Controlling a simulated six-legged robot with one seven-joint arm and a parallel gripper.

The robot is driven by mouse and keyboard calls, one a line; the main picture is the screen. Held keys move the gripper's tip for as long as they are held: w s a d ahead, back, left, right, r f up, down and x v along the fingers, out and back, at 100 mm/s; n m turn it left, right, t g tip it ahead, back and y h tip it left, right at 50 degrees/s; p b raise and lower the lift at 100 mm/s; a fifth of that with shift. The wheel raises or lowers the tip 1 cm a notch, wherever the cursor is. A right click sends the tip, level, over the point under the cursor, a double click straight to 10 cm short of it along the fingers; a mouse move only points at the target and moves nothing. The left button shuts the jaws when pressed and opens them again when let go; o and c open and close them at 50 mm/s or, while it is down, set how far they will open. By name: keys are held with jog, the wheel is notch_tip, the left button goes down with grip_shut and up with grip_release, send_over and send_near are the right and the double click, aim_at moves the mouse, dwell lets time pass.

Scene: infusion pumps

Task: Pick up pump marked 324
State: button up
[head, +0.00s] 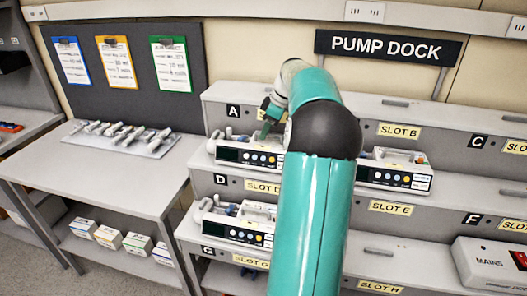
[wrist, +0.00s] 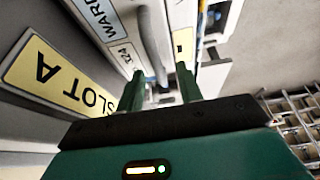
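In the head view, a white pump (head: 248,153) with a dark display and coloured buttons sits in slot A of the dock. In the wrist view, the pump's top (wrist: 185,14) fills the upper middle, with a small label reading 324 (wrist: 124,54) beside a larger WARD label. A grey bar-like handle (wrist: 152,40) runs along it. My gripper (wrist: 163,84) has its two green fingers apart, pointing at the pump near the handle; whether they straddle it is unclear. In the head view my gripper (head: 266,128) is just above the slot A pump, and my arm hides its right end.
Other pumps sit in slot B (head: 398,172) and slot D (head: 237,224). A MAINS box (head: 490,265) is at lower right. A side table (head: 95,170) on the left bears a tray with several small items. The SLOT A label (wrist: 62,78) is close beside my gripper.

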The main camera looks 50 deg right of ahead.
jog(key=shift+f, duration=0.25)
dwell(0.3)
grip_shut()
jog(key=shift+r, duration=0.1)
dwell(1.3)
